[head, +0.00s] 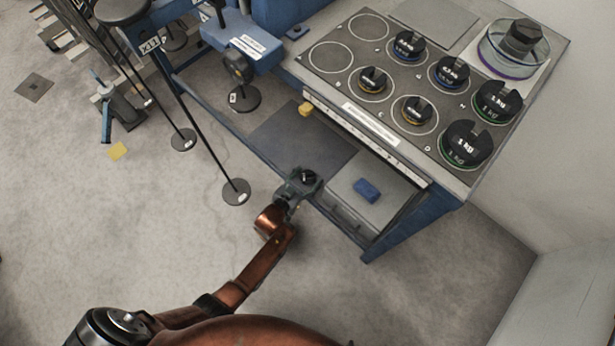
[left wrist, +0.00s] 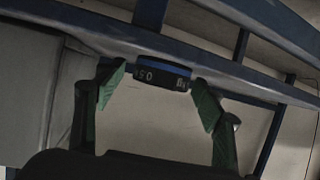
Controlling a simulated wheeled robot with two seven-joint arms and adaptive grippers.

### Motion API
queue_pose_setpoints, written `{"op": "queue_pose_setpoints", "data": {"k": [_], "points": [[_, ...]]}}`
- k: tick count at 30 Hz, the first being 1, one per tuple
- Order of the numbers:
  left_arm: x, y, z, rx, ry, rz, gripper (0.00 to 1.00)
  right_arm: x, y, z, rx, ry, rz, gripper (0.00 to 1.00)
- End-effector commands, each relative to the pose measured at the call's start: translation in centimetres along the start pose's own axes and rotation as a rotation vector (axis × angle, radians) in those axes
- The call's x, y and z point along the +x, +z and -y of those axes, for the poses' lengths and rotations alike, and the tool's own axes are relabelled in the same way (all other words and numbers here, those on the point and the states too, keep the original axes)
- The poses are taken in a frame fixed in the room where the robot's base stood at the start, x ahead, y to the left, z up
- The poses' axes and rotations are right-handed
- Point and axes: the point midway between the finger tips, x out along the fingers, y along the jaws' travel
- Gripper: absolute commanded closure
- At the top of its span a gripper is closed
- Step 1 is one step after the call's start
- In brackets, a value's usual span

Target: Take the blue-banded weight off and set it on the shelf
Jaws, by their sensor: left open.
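A dark weight (head: 307,176) with a blue band sits at the tip of my left gripper (head: 302,182), by the front edge of the blue bench. In the left wrist view the weight (left wrist: 163,74) lies between the green-padded fingers (left wrist: 160,82), its blue band and part of a "0.5" marking showing. The fingers are open on both sides of it; whether either touches it I cannot tell. What bears the weight is unclear. The grey shelf (head: 385,98) with ringed places is at upper right and holds several weights; some rings at its left are empty. My right gripper is not in view.
Rods with round pans (head: 236,192) hang left of my arm. A blue block (head: 367,190) lies on a grey panel at the bench's front right. A clear-walled container (head: 514,58) with a dark weight stands at the shelf's back. The floor at lower left is clear.

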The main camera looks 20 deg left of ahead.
Motion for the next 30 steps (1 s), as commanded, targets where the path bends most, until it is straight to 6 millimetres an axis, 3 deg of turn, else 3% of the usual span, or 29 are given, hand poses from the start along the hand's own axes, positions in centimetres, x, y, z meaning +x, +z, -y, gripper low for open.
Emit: {"op": "queue_pose_setpoints", "data": {"k": [11, 24, 30], "points": [[-1.1, 0.3, 0.1, 0.0, -0.001, 0.005, 0.37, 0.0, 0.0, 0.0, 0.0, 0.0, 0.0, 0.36], [-9.3, 0.1, 0.0, 0.0, 0.0, 0.002, 0.37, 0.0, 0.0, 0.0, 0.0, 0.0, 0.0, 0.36], [-11.6, 0.1, 0.0, 0.0, -0.001, 0.002, 0.37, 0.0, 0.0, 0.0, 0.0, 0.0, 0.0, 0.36]]}}
